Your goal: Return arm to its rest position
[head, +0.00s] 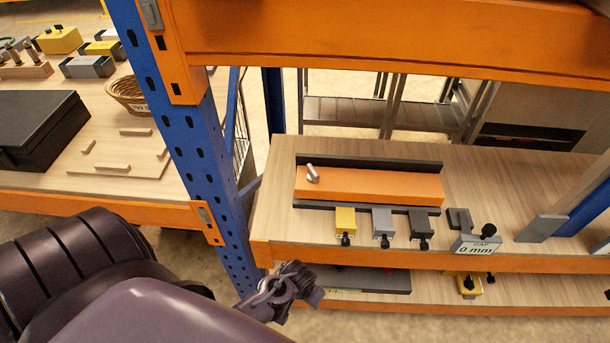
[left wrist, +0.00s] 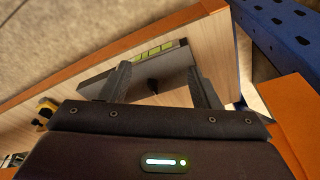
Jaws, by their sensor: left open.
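My left arm comes in from the lower left of the head view. My left gripper (head: 300,290) is in front of the lower shelf, just right of the blue upright. In the left wrist view my left gripper (left wrist: 162,82) is open, its two dark fingers apart with nothing held between them. Beyond the fingers a dark grey plate (left wrist: 145,75) with a green strip lies on the lower shelf. My right gripper is not in view.
A blue upright (head: 180,130) stands close to my arm. An orange tray (head: 365,187) with a small light piece sits on the upper shelf, with yellow, grey and black blocks in front. A "GAP 0 mm" sign (head: 474,246) stands right of them. An orange beam (head: 400,40) crosses overhead.

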